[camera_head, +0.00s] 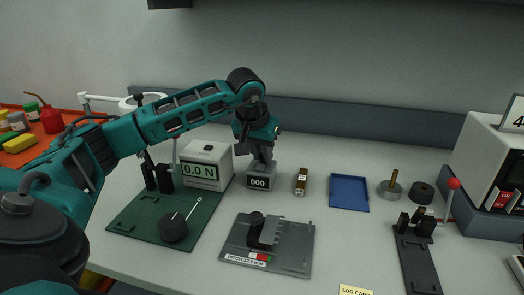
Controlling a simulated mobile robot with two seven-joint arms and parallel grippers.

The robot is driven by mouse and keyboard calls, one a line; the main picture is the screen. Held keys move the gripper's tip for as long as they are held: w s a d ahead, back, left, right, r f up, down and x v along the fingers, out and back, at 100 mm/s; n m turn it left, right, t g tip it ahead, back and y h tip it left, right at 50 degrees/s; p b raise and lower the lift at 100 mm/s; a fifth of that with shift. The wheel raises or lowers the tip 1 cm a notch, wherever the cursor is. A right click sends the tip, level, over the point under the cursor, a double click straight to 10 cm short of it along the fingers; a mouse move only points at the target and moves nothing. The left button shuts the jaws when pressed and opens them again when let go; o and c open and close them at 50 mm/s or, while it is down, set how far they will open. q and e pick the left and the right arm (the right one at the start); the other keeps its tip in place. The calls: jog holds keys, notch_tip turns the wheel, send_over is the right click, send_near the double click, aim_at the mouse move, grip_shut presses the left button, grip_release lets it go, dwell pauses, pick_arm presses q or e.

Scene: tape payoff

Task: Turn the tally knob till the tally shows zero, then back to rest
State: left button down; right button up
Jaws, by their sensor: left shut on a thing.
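The tally (261,183) is a small grey box on the table, and its dark display reads 000. My left arm reaches across from the left, and my left gripper (261,161) points down onto the top of the tally. The gripper is shut on the tally knob, which is mostly hidden by the fingers. The knob's angle cannot be told. My right gripper is not in view.
A force gauge (206,166) reading 0.0 N stands left of the tally on a green plate (146,220). A grey fixture plate (290,262) lies in front. A brown-and-white block (301,182), a blue tray (349,192) and round weights (390,191) lie to the right.

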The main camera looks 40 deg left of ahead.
pick_arm(q)
jog(key=shift+r, duration=0.1)
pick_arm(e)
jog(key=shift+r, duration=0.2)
pick_arm(q)
jog(key=n+y+p, duration=0.1)
jog(key=n+p, duration=0.1)
jog(key=n, duration=0.1)
jog(key=shift+d+r+g, duration=0.1)
jog(key=shift+g, duration=0.2)
jog(key=n+p, duration=0.1)
jog(key=n, duration=0.1)
jog(key=shift+w+d+n+g+y, duration=0.1)
jog(key=shift+n+g+y, duration=0.2)
jog(key=shift+w+n+g+y+p, duration=0.15)
jog(key=shift+n+g+y+p, duration=0.4)
jog(key=shift+n+p, duration=0.95)
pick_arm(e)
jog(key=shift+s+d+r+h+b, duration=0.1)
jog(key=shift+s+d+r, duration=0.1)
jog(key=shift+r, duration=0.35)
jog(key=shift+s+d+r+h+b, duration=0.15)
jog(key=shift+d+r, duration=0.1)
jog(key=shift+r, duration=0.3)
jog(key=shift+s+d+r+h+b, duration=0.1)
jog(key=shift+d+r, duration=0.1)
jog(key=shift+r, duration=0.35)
pick_arm(q)
jog(key=shift+n, duration=0.4)
jog(key=shift+f, duration=0.2)
